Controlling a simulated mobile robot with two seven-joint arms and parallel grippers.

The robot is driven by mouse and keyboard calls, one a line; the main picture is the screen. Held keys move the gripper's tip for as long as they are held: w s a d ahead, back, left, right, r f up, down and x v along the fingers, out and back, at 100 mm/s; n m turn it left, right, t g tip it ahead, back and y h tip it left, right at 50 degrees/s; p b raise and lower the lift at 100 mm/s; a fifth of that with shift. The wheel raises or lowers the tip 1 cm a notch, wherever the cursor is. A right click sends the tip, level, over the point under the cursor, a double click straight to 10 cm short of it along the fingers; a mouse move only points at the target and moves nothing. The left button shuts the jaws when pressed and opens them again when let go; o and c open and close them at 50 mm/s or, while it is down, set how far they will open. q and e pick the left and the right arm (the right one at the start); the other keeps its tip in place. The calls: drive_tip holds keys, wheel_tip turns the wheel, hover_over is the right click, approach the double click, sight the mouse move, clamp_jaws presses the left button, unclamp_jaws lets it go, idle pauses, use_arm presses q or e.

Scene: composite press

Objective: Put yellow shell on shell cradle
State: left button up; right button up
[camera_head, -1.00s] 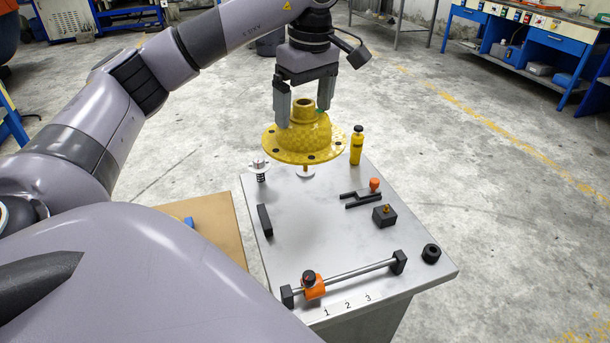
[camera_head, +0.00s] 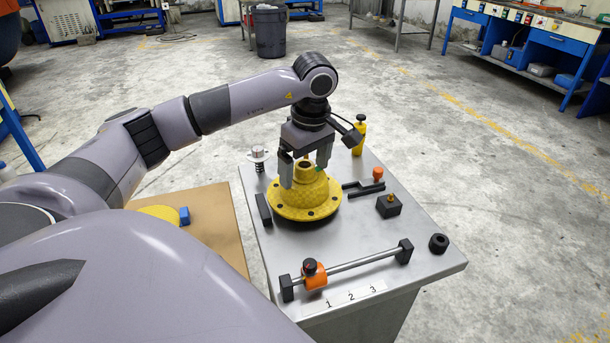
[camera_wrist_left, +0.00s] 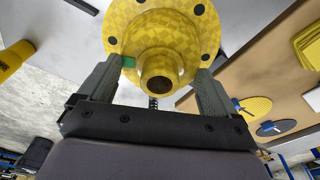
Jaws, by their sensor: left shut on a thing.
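The yellow shell (camera_head: 300,202), a flanged dome with a neck on top, is low over the grey table, flange down and roughly level. My left gripper (camera_head: 305,172) points down with its fingers on both sides of the neck, shut on it. In the left wrist view the shell (camera_wrist_left: 150,28) sits between the two fingers (camera_wrist_left: 161,76), with a small green patch beside one finger. A dark band shows under the flange; I cannot tell whether it is the shell cradle or shadow. Whether the shell touches its support is unclear. My right gripper is out of view.
A black block (camera_head: 264,209) stands close left of the flange, and a black fork-shaped part (camera_head: 365,188) right of it. A yellow bottle (camera_head: 359,136) and a spring plunger (camera_head: 258,158) stand behind. A rail with an orange slider (camera_head: 315,277) crosses the front.

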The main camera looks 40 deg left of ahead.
use_arm(q)
drive_tip(key=shift+f, duration=1.2)
drive_tip(key=o, duration=1.3)
drive_tip(key=shift+f, duration=0.1)
drive_tip(key=r, duration=0.4)
drive_tip(key=d+r+p, duration=0.1)
drive_tip(key=r, duration=0.7)
drive_tip(key=shift+d, duration=0.2)
